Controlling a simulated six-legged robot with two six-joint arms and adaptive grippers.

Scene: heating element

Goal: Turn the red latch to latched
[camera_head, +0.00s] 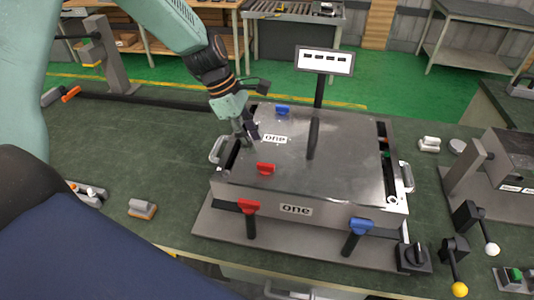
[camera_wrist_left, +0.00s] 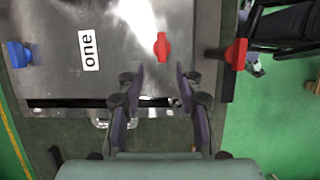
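A metal box labelled "one" (camera_head: 325,160) stands on the workbench. A small red latch piece (camera_head: 265,168) sits on its top near the front left; it also shows in the left wrist view (camera_wrist_left: 162,46). A second red piece with a dark lever (camera_head: 248,206) is on the front face, also in the left wrist view (camera_wrist_left: 236,54). I cannot tell which is the task's latch. My left gripper (camera_head: 245,132) is over the box's left edge; in the wrist view its fingers (camera_wrist_left: 161,85) are apart and empty, short of the top red piece. My right gripper is out of view.
Blue pieces sit on the box top (camera_head: 283,110) and front (camera_head: 359,226). A dark post carries a sign (camera_head: 324,61) above the box. A side handle (camera_head: 217,150) is beside my left gripper. Levers with white and yellow knobs (camera_head: 459,289) stand at right.

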